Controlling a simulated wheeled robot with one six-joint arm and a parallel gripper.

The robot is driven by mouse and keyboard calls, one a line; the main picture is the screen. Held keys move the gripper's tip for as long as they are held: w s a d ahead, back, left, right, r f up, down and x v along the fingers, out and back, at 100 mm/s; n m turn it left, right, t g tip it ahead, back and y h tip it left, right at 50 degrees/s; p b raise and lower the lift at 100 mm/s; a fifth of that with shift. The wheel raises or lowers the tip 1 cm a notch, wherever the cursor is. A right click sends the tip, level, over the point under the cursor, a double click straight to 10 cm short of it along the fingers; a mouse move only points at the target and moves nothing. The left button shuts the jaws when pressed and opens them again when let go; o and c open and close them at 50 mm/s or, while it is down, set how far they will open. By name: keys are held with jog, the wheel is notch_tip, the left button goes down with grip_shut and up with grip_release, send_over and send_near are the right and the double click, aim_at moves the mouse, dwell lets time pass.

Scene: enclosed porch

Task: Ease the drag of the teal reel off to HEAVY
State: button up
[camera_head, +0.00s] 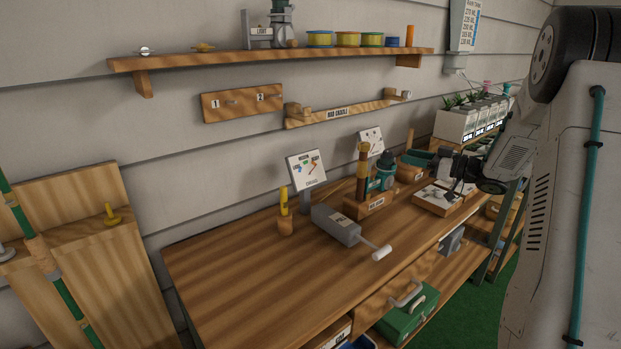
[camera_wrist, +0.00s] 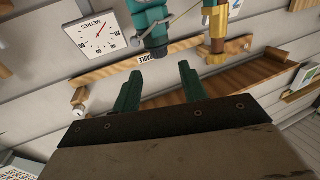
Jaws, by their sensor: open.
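The teal reel (camera_head: 381,178) is mounted beside an upright brown rod butt (camera_head: 362,172) on a labelled wooden stand (camera_head: 370,206) on the bench. In the wrist view the teal reel (camera_wrist: 150,14) is at the top, partly cut off, with a dark ribbed round end (camera_wrist: 155,48) towards me. My gripper (camera_head: 452,178) is right of the reel in the head view. In the wrist view its green fingers (camera_wrist: 159,84) are apart and empty, just short of the dark end, with a visible gap. No HEAVY mark on the reel can be read.
A white METRES dial (camera_wrist: 97,33) is left of the reel in the wrist view. A grey box with a crank (camera_head: 337,225) and a small sign (camera_head: 306,170) stand left on the bench (camera_head: 240,265). A wooden tray (camera_head: 436,198) is below my gripper. The bench's left end is clear.

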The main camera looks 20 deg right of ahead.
aim_at(381, 155)
jog(key=shift+o, duration=0.3)
jog(key=x, duration=0.9)
jog(key=shift+w+a, duration=0.2)
jog(key=shift+w, duration=0.05)
grip_shut()
jog(key=shift+y, duration=0.3)
